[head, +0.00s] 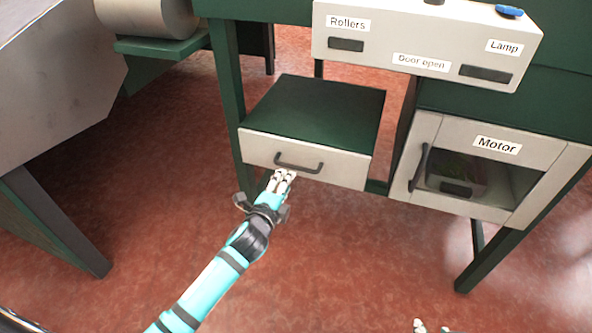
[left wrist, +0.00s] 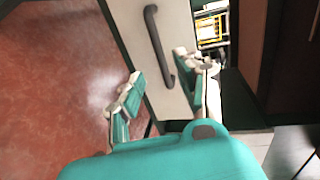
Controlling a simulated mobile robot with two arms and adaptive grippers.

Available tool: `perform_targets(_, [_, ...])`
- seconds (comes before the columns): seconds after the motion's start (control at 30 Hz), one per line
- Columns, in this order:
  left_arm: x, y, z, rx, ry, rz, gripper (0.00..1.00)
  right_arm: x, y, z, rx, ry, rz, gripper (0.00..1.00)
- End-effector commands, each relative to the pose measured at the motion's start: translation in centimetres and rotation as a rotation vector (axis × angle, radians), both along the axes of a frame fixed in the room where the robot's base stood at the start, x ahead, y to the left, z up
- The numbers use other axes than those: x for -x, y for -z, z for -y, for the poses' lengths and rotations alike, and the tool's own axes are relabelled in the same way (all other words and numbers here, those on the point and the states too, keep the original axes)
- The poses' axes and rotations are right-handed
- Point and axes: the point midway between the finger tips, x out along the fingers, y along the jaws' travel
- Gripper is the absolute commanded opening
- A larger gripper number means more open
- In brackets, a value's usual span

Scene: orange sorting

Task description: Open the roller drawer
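The roller drawer (head: 345,172) has a pale front and a dark green top, and its front looks flush with that top. Its dark bar handle (head: 298,165) also shows in the left wrist view (left wrist: 158,48). My left gripper (head: 283,175) is just in front of and below the handle. In the left wrist view my left gripper (left wrist: 163,88) is open, its fingers apart on either side of the handle's line, with nothing held. Contact with the handle cannot be told. My right gripper (head: 432,327) shows only its fingertips at the bottom edge, apart.
A control box (head: 430,40) labelled Rollers, Door open and Lamp is above. The Motor compartment (head: 485,165), with a windowed door, is to the right. A green table leg (head: 228,100) stands left of the drawer. The red floor in front is clear.

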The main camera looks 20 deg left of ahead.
Motion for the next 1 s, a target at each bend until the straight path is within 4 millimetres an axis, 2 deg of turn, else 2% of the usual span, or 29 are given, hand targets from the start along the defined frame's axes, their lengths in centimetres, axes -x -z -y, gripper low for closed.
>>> perform_targets(0.2, [-3.6,0.8,0.2,0.001,0.0,0.002,0.36,-3.8,-2.4,-1.4,-0.051,-0.017,0.229,0.4])
perform_targets(0.5, [-7.4,1.7,0.3,0.001,0.001,0.001,0.36,-7.3,-6.9,-3.0,-0.12,-0.037,0.525,0.4])
perform_targets(0.7, [-8.6,1.8,0.3,0.002,0.001,0.0,0.36,-8.1,-8.8,-3.4,-0.144,-0.044,0.63,0.4])
perform_targets(1.0, [-8.9,1.9,0.3,0.002,0.001,0.0,0.36,-8.2,-9.3,-3.5,-0.15,-0.044,0.654,0.4])
